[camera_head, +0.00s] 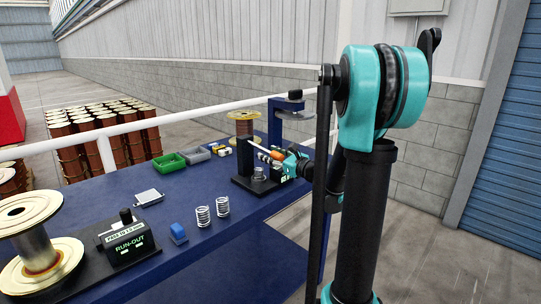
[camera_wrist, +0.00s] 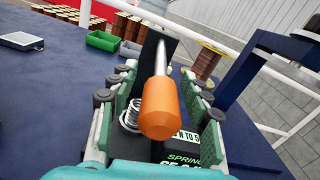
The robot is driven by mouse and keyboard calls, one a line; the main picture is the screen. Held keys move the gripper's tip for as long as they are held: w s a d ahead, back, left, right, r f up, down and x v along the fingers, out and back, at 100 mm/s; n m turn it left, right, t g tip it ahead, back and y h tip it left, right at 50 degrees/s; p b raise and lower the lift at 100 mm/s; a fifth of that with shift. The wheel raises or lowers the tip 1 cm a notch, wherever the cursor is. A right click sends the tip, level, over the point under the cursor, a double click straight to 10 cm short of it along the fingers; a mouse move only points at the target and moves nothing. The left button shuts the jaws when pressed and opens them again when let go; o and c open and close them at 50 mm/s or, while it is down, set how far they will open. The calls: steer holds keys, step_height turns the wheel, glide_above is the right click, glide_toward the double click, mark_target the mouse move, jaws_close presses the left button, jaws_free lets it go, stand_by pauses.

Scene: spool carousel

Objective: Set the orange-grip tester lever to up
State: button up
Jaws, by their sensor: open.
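The spring tester (camera_head: 241,166) stands on the blue table, a black base with an upright plate and a coil spring. Its lever has a pale rod and an orange grip (camera_head: 281,155); in the head view the rod slopes gently down from the plate toward the grip. In the wrist view the orange grip (camera_wrist: 158,112) is large and central. My gripper (camera_head: 288,161) is open at the grip. Its green-and-grey fingers in the wrist view (camera_wrist: 157,82) stand on both sides of the grip, with gaps.
A blue clamp-shaped stand (camera_head: 288,103) and a copper spool (camera_head: 243,124) stand behind the tester. A green bin (camera_head: 169,163) and grey bin (camera_head: 197,154) lie to the left. Two loose springs, a blue block (camera_head: 178,234) and the run-out box (camera_head: 127,245) are nearer.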

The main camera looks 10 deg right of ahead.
jaws_close()
stand_by(0.3)
stand_by(0.3)
